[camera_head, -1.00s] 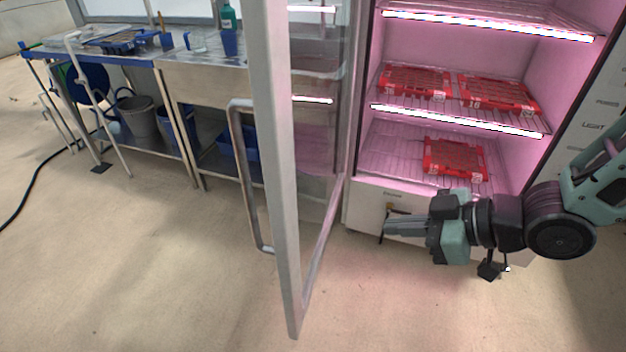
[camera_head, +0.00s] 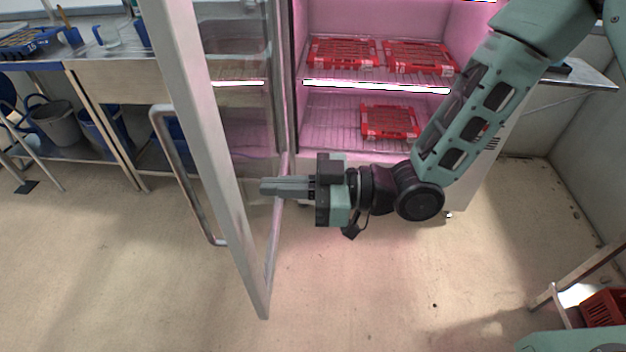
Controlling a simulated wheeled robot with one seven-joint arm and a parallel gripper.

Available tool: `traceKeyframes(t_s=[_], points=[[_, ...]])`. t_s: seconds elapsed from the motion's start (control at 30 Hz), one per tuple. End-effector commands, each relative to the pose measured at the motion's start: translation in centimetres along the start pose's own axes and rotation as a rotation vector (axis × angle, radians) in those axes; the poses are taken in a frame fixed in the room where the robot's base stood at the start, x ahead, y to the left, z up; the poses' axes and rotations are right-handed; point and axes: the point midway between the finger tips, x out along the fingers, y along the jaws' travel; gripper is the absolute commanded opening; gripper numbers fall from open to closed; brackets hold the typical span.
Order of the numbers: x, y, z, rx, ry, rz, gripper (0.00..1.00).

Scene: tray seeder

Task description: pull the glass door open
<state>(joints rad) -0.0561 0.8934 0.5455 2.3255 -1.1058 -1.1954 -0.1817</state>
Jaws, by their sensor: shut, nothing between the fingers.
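The glass door (camera_head: 203,145) stands open, swung out from the lit cabinet on its left side. Its grey frame edge faces me, and its long metal handle (camera_head: 178,165) is on the outer, left side. My gripper (camera_head: 264,187) is shut and empty, level, with its fingers pointing left toward the inner side of the door. The fingertips overlap the lower part of the door in the picture. I cannot tell whether they touch it. The handle is apart from my gripper, across the door.
The cabinet holds red trays (camera_head: 389,121) on wire shelves (camera_head: 330,135). A metal workbench (camera_head: 108,75) with buckets (camera_head: 57,122) below stands at left. A red crate (camera_head: 606,307) is at lower right. The floor in front is clear.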

Motion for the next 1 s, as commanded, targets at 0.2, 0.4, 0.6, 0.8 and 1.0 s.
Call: traceKeyframes(t_s=[0.2, 0.4, 0.6, 0.8, 1.0], points=[[3.2, 0.0, -0.1, -0.001, 0.0, -0.001, 0.0], [4.2, 0.0, 0.0, 0.0, -0.001, 0.0, 0.0], [4.3, 0.0, 0.0, 0.0, -0.001, 0.0, 0.0], [4.8, 0.0, 0.1, -0.002, -0.001, -0.001, 0.0], [9.6, 0.3, 0.6, -0.01, -0.002, -0.004, 0.0]])
